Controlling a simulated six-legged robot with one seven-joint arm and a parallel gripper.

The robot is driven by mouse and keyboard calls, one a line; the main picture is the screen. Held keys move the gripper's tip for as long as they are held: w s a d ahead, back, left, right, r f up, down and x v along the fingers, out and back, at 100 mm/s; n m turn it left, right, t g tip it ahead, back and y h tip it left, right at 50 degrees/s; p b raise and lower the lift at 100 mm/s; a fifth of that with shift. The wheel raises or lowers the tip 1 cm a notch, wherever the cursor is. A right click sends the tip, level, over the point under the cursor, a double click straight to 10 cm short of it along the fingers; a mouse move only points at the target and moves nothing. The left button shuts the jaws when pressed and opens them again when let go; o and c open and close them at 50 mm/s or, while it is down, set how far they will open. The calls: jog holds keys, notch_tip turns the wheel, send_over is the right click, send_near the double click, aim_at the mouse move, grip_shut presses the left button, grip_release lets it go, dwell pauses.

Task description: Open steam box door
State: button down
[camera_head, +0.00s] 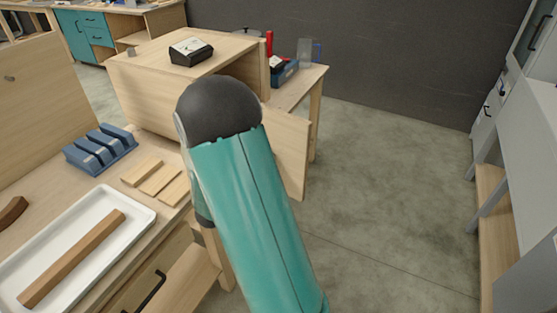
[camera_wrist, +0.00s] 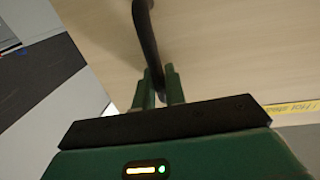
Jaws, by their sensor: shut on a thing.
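The steam box (camera_head: 150,95) is a pale wooden box on the workbench, left of my arm in the head view. A pale wood panel (camera_head: 292,155), which looks like its door, juts out right of my arm. My arm hides where it joins the box. In the wrist view a dark curved handle (camera_wrist: 147,40) stands on a pale wooden surface (camera_wrist: 230,50). My gripper (camera_wrist: 160,85) is shut on the lower end of this handle, with green fingers on either side. The head view does not show my gripper.
A small meter (camera_head: 191,50) sits on the box. The bench holds a blue slotted block (camera_head: 100,148), wood strips (camera_head: 155,179) and a white tray (camera_head: 128,208) with a brown bar (camera_head: 75,255). Open floor (camera_head: 390,180) lies to the right, before a grey-white bench (camera_head: 535,150).

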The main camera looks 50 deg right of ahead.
jog(key=shift+w+a, duration=0.2)
jog(key=shift+a, duration=1.05)
jog(key=shift+w+a, duration=0.15)
jog(key=shift+a, duration=1.1)
jog(key=c, duration=1.5)
grip_release()
jog(key=shift+c, duration=0.2)
jog(key=a, duration=1.3)
jog(key=shift+s+a, duration=0.15)
jog(key=shift+a, duration=0.25)
